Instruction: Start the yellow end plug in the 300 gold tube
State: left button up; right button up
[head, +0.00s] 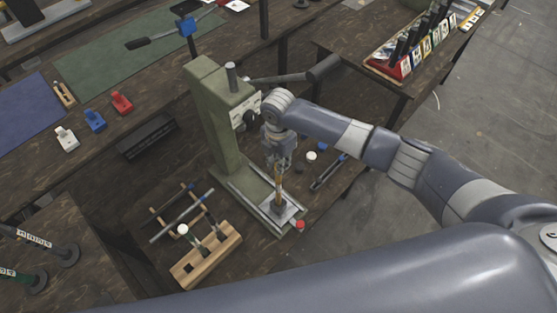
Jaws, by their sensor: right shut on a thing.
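The gold tube (279,187) stands upright on the base plate of the green press, on a pale square block (279,210). My right gripper (281,163) points down at the tube's top end, under the press head. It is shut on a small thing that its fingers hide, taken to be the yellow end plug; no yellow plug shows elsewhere. I cannot tell whether the plug touches the tube. My left gripper is out of view.
The green press (217,125) has a long lever (295,76). Small white (311,155) and red (300,224) caps lie near its base. Red, blue and white blocks sit further left.

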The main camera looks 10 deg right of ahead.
jog(key=shift+f+b, duration=0.35)
jog(key=shift+f, duration=0.35)
jog(key=o, duration=0.8)
jog(key=shift+r, duration=0.15)
jog(key=shift+r, duration=0.35)
notch_tip(320, 180, up, 11)
